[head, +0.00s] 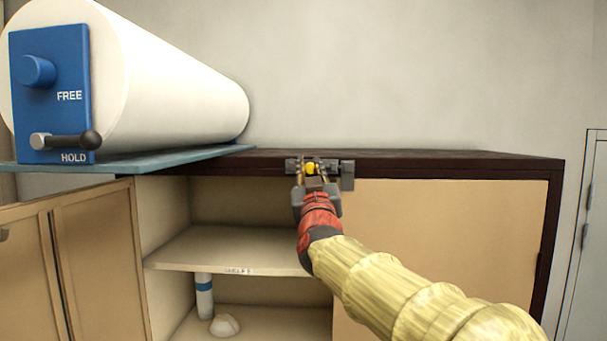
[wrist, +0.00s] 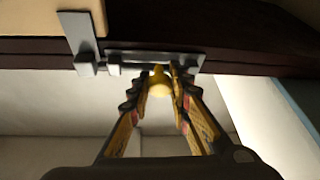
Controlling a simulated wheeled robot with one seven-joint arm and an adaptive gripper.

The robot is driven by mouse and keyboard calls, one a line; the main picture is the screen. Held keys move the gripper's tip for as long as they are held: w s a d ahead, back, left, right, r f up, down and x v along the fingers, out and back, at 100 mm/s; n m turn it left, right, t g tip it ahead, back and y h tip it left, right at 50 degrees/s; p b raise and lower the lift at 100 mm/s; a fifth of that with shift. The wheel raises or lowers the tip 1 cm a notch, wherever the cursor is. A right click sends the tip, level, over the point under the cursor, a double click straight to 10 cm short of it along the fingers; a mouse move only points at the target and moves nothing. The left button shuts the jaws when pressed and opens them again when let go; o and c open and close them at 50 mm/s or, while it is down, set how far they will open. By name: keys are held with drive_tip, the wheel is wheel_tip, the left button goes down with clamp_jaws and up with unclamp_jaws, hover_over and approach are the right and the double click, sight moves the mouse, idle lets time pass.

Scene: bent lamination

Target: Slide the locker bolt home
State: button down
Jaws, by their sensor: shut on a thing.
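The locker bolt (wrist: 135,58) is a grey metal slide bolt with a yellow knob (head: 311,168), fixed along the dark front edge of the cabinet top. The yellow knob also shows in the wrist view (wrist: 158,82). My gripper (head: 315,172) is shut on the knob, one finger on each side. A grey bracket (head: 347,175) sits at the bolt's right end in the head view; in the wrist view this bracket (wrist: 82,35) is at the left. I cannot tell whether the rod's end is inside the bracket.
The tan door panel (head: 440,250) is at the right. Open shelves (head: 225,248) lie left of it, with a white-and-blue cylinder (head: 204,297) and pale lump (head: 225,325) below. A big white roll (head: 180,75) with a blue FREE/HOLD lever plate (head: 55,120) stands upper left.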

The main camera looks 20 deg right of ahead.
drive_tip(key=d, duration=0.1)
drive_tip(key=d+b, duration=0.1)
drive_tip(key=shift+s+d, duration=0.3)
drive_tip(key=shift+s, duration=0.1)
drive_tip(key=c, duration=1.6)
unclamp_jaws()
drive_tip(key=shift+d, duration=0.15)
drive_tip(key=shift+c, duration=0.2)
drive_tip(key=shift+s, duration=0.15)
drive_tip(key=v, duration=1.2)
